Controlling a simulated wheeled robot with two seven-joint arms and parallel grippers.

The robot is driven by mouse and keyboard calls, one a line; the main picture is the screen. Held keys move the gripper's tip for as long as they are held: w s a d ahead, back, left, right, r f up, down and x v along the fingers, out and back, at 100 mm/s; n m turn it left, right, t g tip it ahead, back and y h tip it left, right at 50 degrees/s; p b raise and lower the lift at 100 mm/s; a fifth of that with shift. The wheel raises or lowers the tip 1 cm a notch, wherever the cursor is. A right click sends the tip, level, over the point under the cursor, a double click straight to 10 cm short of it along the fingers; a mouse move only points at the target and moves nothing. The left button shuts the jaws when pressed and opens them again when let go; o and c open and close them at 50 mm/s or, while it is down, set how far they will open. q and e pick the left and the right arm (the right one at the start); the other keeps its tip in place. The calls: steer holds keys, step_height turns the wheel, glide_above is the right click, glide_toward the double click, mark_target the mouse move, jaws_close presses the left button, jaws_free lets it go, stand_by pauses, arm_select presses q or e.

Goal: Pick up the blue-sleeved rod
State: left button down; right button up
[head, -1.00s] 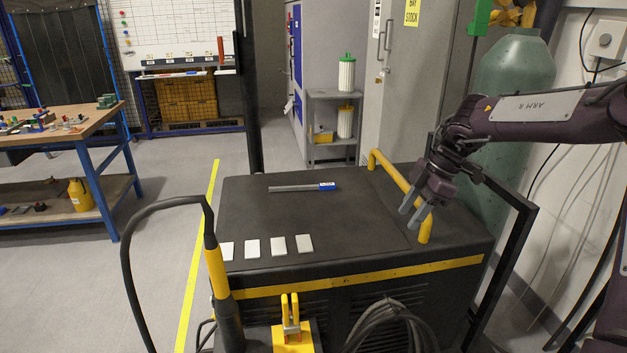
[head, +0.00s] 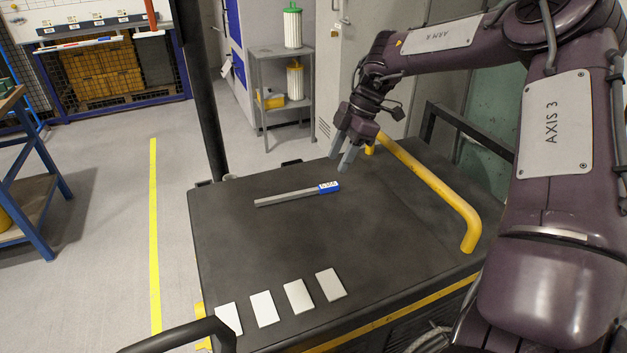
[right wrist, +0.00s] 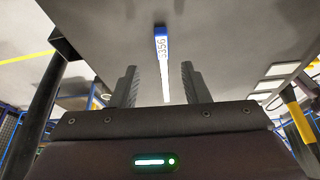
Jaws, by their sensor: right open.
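The blue-sleeved rod (head: 298,194) lies flat on the dark top of the cart (head: 230,250). Its grey bar points left and its blue sleeve with a white label is at the right end. My right gripper (head: 340,160) is open and empty, above the cart top just behind and right of the sleeve, apart from it. In the right wrist view the rod (right wrist: 162,50) shows beyond and between the two spread fingers (right wrist: 157,80), sleeve at the top. My left gripper is not in view.
Several pale plates (head: 298,296) lie along the cart's front edge. A yellow rail (head: 430,190) runs along the cart's right side, near my right arm. A black post (head: 203,100) stands at the back left. The cart top around the rod is clear.

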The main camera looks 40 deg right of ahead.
mark_target(325, 185)
steer(key=x, duration=0.1)
steer(key=p+x, duration=0.1)
steer(key=x, duration=0.1)
steer(key=shift+s+a+r, duration=0.1)
steer(key=shift+s+a, duration=0.1)
steer(key=shift+a, duration=0.05)
steer(key=p+x, duration=0.1)
steer(key=x, duration=0.3)
steer(key=shift+w+a, duration=0.1)
steer(key=shift+w, duration=0.05)
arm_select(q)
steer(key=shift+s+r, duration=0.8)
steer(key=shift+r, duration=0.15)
arm_select(e)
jaws_close()
